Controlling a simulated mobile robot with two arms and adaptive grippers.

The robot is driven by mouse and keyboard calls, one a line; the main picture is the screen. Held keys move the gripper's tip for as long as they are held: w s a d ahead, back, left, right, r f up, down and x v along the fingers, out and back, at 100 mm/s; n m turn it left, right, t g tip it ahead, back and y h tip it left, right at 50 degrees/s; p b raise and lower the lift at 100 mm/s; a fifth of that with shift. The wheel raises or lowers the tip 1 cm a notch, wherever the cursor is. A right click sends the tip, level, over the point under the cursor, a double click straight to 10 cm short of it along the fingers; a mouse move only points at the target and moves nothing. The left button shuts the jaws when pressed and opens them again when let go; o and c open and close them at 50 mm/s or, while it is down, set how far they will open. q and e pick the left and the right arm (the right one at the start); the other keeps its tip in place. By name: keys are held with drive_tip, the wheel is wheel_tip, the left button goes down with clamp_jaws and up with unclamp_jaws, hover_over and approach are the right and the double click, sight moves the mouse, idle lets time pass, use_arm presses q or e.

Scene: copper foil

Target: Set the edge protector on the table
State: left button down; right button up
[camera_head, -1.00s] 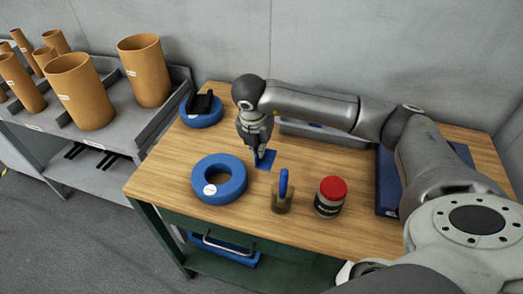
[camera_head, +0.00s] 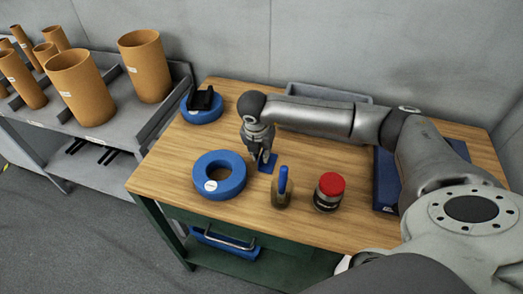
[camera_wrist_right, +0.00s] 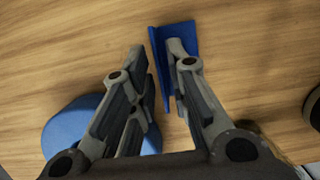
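The edge protector is a small blue angled piece (camera_head: 267,168) on the wooden table (camera_head: 185,160), near the middle. In the right wrist view, one flange of the edge protector (camera_wrist_right: 157,66) stands between my fingers and the other spreads to the right, against the wood. My right gripper (camera_head: 263,157) is pointed down over it. In the wrist view, the fingers of my right gripper (camera_wrist_right: 158,50) are apart, one on each side of the standing flange, with a gap visible at the left finger. My left gripper is not in view.
A blue ring (camera_head: 219,178) lies left of the edge protector. A small bottle with a blue top (camera_head: 281,190) and a red-lidded jar (camera_head: 329,190) stand in front. A grey tray (camera_head: 330,95) is behind. A shelf holds several orange-brown tubes (camera_head: 146,67).

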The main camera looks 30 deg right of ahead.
drive_tip(key=shift+o, duration=0.3)
drive_tip(key=shift+r, duration=0.25)
drive_tip(key=shift+a+r, duration=0.1)
drive_tip(key=shift+r, duration=0.2)
drive_tip(key=b+v, duration=0.2)
drive_tip(key=v, duration=0.9)
drive_tip(key=shift+r+b, duration=0.15)
drive_tip(key=shift+b, duration=0.15)
drive_tip(key=shift+s, duration=0.15)
